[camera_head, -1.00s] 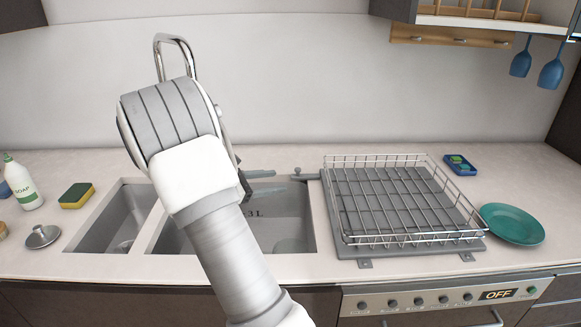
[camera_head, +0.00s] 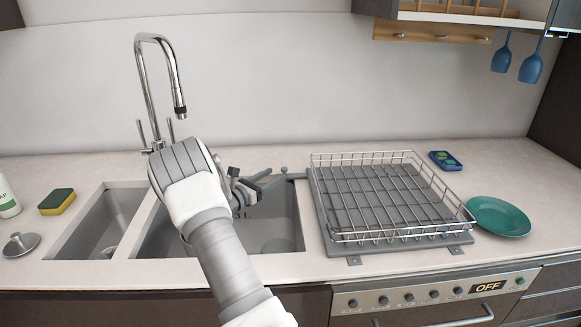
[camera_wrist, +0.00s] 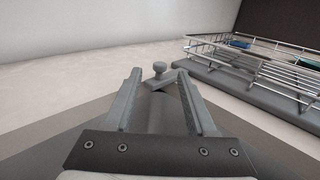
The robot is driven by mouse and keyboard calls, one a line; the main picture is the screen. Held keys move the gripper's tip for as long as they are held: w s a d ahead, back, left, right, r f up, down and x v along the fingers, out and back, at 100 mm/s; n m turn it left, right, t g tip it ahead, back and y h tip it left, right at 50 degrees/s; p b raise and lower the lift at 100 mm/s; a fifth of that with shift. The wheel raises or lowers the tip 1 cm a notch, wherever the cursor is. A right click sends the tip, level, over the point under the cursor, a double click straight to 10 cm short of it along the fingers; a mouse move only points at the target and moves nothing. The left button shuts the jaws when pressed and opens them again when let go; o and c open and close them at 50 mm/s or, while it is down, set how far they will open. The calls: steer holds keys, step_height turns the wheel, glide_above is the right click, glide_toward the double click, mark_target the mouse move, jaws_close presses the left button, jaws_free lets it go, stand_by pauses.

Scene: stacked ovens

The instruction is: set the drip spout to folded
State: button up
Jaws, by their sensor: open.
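The drip spout (camera_head: 290,176) is a small grey piece with a round knob, at the left edge of the dish rack's grey tray, by the sink's back right corner. In the wrist view the spout's knob (camera_wrist: 159,68) stands between and just beyond my fingertips. My gripper (camera_head: 268,181) is open and empty over the right sink basin, its fingers pointing towards the spout. It also shows in the wrist view (camera_wrist: 159,77). No contact is visible. The spout's lower part is partly hidden by my fingers in the head view.
A wire dish rack (camera_head: 390,233) stands on its grey tray (camera_head: 325,235) right of the sink. A tall chrome faucet (camera_head: 150,85) rises behind my wrist. A teal plate (camera_head: 497,216) lies right of the rack. Bare counter (camera_head: 235,160) lies behind the sink.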

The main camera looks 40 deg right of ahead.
mark_target(292, 173)
steer(key=d, duration=0.9)
steer(key=shift+w, duration=0.4)
jaws_close()
stand_by(0.8)
